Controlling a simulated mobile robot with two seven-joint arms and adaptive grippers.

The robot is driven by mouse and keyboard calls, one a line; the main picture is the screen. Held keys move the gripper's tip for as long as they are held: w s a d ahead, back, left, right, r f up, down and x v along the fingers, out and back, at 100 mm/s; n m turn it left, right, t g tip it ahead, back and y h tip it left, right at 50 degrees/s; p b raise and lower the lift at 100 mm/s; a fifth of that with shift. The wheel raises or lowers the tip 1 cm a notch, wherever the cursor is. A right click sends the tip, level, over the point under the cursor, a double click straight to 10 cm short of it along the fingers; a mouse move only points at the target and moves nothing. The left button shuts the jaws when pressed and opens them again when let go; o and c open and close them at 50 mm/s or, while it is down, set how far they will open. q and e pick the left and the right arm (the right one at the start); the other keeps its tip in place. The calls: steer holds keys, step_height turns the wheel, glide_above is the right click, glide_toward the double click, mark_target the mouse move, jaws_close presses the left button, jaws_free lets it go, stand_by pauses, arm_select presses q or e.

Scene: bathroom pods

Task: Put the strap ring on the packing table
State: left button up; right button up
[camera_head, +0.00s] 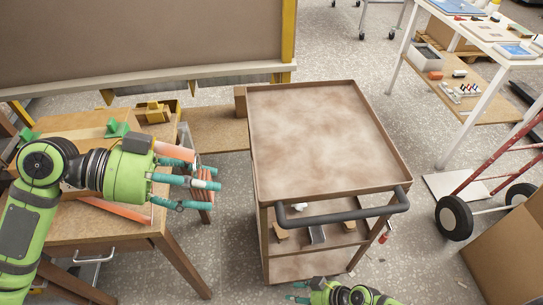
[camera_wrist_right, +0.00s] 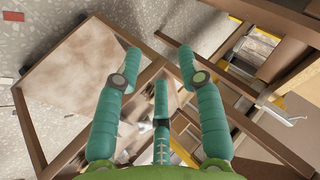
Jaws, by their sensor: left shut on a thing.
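My left gripper (camera_head: 205,182) is shut on an orange-red banded thing (camera_head: 175,152), which seems to be the strap ring. The fingers partly hide it, and its full shape cannot be made out. The gripper is over the right edge of a wooden table (camera_head: 90,232), left of the brown trolley. My right gripper (camera_head: 300,292) is low at the bottom edge of the head view, in front of the trolley. In the right wrist view its fingers (camera_wrist_right: 160,75) are spread and empty. A white table (camera_head: 455,30) stands at upper right. I cannot tell which table is the packing table.
The brown trolley (camera_head: 398,170) has a bare, rimmed top and a dark handle at its front. Small things lie on its lower shelf. A red hand truck (camera_head: 500,160) and a cardboard box (camera_head: 510,245) stand at right. Speckled floor lies between trolley and white table.

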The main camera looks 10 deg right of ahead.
steer(key=a+r+n+y, duration=0.1)
steer(key=a+r+y, duration=0.5)
steer(key=r, duration=0.7)
steer(key=n+y, duration=0.4)
steer(key=n, duration=0.9)
glide_toward(195, 156)
steer(key=w+d+f, duration=0.1)
steer(key=d+f, duration=0.1)
steer(key=x, duration=1.2)
steer(key=shift+w+a, duration=0.25)
steer(key=shift+a, duration=0.05)
